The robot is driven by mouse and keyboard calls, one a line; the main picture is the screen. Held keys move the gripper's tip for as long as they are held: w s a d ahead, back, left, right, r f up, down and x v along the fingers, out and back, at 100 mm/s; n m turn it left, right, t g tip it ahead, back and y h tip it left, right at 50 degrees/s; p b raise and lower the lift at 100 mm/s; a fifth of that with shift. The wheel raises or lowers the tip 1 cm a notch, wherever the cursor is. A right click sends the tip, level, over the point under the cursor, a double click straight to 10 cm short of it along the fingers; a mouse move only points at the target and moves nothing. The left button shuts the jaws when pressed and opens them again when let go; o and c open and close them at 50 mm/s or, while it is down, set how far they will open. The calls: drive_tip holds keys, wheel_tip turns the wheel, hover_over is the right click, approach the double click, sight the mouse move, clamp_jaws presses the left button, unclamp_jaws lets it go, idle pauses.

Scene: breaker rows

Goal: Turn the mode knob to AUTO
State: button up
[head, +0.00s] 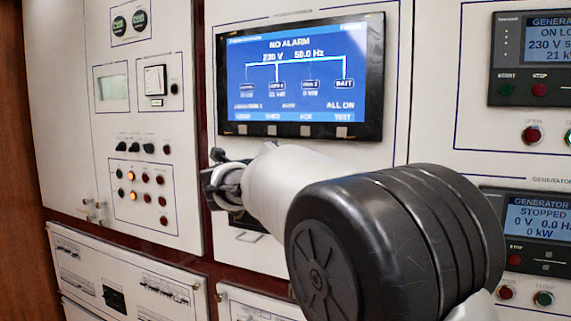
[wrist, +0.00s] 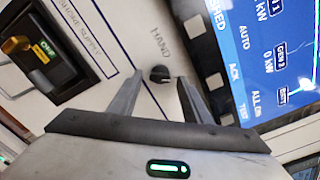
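An AUTO label for the knob is not readable there. In the head view my gripper (head: 213,187) is in front of the panel just below the big screen, and I cannot make out the knob there.
The blue screen (head: 300,75) reads NO ALARM and sits just above my gripper. A black-framed switch with a yellow handle (wrist: 17,45) is at the left in the wrist view. A panel of lamps and small knobs (head: 145,150) stands left; generator controllers (head: 540,55) are right.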

drive_tip(key=v, duration=1.7)
drive_tip(key=shift+s, duration=0.2)
drive_tip(key=shift+a, duration=0.1)
wheel_tip(320, 180, up, 5)
drive_tip(key=w+d+n+t+y, duration=0.2)
drive_tip(key=d+n+y, duration=0.1)
drive_tip(key=n+y, duration=0.4)
drive_tip(key=s+d+f+n+g, duration=0.7)
drive_tip(key=s+d+f+n, duration=0.45)
drive_tip(key=s+f, duration=0.25)
drive_tip(key=s+d+f+n+g, duration=0.6)
drive_tip(key=s+d+f+n, duration=0.55)
drive_tip(key=s+f, duration=0.2)
wheel_tip(320, 180, up, 20)
drive_tip(key=p, duration=2.1)
drive_tip(key=shift+m+h, duration=0.4)
drive_tip(key=shift+w+a, duration=0.1)
